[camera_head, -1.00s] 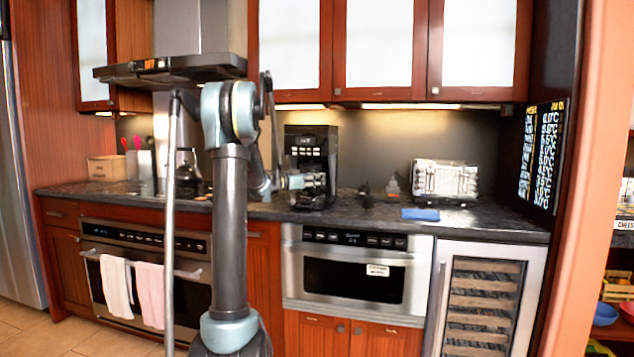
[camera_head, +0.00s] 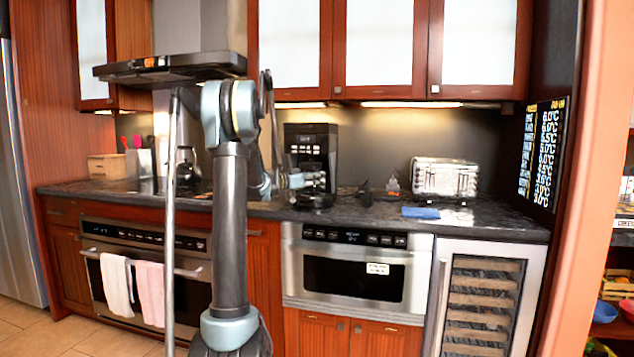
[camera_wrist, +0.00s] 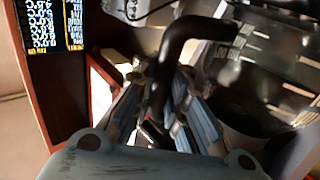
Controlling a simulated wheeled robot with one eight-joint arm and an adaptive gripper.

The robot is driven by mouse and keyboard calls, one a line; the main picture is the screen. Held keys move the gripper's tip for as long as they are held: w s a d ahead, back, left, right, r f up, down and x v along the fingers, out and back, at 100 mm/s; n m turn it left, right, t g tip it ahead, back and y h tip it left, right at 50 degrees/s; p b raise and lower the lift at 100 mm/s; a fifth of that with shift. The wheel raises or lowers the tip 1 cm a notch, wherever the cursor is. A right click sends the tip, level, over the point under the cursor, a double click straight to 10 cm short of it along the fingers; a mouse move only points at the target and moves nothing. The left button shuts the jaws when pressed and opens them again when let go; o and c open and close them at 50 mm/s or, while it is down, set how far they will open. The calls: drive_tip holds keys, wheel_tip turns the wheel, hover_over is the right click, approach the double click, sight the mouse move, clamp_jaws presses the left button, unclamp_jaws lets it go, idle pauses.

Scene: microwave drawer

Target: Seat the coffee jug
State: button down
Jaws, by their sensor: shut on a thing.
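The black coffee machine (camera_head: 311,140) stands upright at the back of the counter. My gripper (camera_head: 314,181) is in front of its lower part in the head view. In the wrist view my gripper (camera_wrist: 160,85) has its two fingers on either side of a black curved handle and is shut on it. The handle belongs to the coffee jug (camera_wrist: 262,95), whose dark glass body fills the right of the wrist view. In the head view the jug is mostly lost against the dark machine. I cannot tell whether it rests on the machine's base.
A silver toaster (camera_head: 444,178) and a blue cloth (camera_head: 421,213) are on the dark counter (camera_head: 480,222) to the right. A small bottle (camera_head: 392,183) stands between machine and toaster. The microwave drawer (camera_head: 355,275) below is shut. Wall cabinets (camera_head: 380,50) hang above.

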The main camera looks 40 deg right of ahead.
drive_tip(key=c, duration=1.5)
unclamp_jaws()
drive_tip(key=w+a, duration=0.1)
drive_tip(key=a, duration=1.1)
drive_tip(key=s+a+f+n+t+y, duration=0.1)
drive_tip(key=s+a+f+n+y, duration=0.5)
drive_tip(key=a, duration=0.8)
drive_tip(key=s+a+f+n+t+y, duration=0.1)
drive_tip(key=s+a+f+n+y, duration=0.5)
drive_tip(key=s+a+f, duration=0.7)
drive_tip(key=s+a+f+n+t+y, duration=0.2)
drive_tip(key=s+a+f+n+y, duration=0.4)
drive_tip(key=a, duration=1.1)
drive_tip(key=shift+s+f+n, duration=0.25)
drive_tip(key=shift+s+f, duration=0.5)
drive_tip(key=shift+s, duration=0.55)
drive_tip(key=shift+s+f+n, duration=0.2)
drive_tip(key=shift+s+f, duration=0.55)
drive_tip(key=shift+s, duration=0.55)
drive_tip(key=shift+s+f+n, duration=0.25)
drive_tip(key=shift+s+f, duration=0.5)
drive_tip(key=shift+s, duration=0.55)
